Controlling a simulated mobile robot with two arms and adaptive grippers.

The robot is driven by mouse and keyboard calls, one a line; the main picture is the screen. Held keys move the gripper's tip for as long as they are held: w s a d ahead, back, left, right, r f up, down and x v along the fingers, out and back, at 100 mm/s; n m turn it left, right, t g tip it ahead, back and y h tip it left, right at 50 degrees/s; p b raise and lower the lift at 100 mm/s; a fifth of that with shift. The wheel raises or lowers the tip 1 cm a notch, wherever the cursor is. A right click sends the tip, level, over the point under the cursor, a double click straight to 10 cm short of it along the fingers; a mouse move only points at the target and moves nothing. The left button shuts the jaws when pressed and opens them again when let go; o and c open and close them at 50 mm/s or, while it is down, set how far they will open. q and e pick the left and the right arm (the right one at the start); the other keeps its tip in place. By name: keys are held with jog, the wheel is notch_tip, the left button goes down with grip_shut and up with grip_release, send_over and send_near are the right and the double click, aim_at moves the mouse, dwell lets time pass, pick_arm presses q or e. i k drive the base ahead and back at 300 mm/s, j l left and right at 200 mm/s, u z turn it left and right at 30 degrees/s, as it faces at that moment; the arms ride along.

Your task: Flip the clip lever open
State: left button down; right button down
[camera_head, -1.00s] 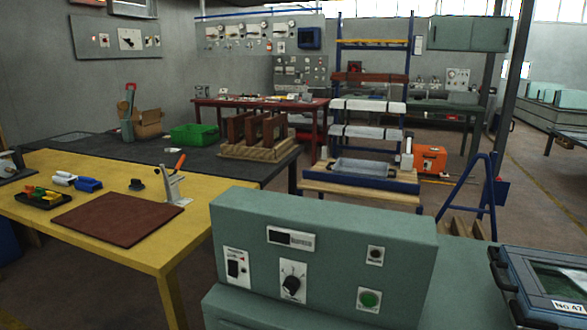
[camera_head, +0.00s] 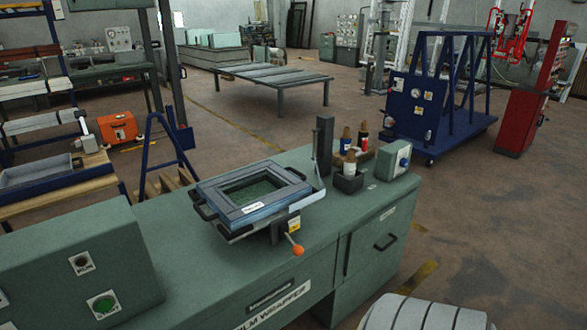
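A blue-grey rectangular frame (camera_head: 222,209) with black handles lies on a green bench, slightly raised on a fixture. A lever with an orange ball knob (camera_head: 298,250) sticks out from the front of this fixture, beside a yellow label, and points down toward the bench's front edge. I cannot tell clearly how the lever joins the clip, because that part is small and dark. Neither of my grippers is in view.
The green bench (camera_head: 190,285) is clear in front of the frame. A green control box (camera_head: 70,265) stands at the left. A dark post (camera_head: 324,145), a black holder (camera_head: 346,182) with bottles and a small grey-green box (camera_head: 394,161) stand behind and right of the frame.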

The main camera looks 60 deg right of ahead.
aim_at(298, 251)
jog(key=z, duration=1.9)
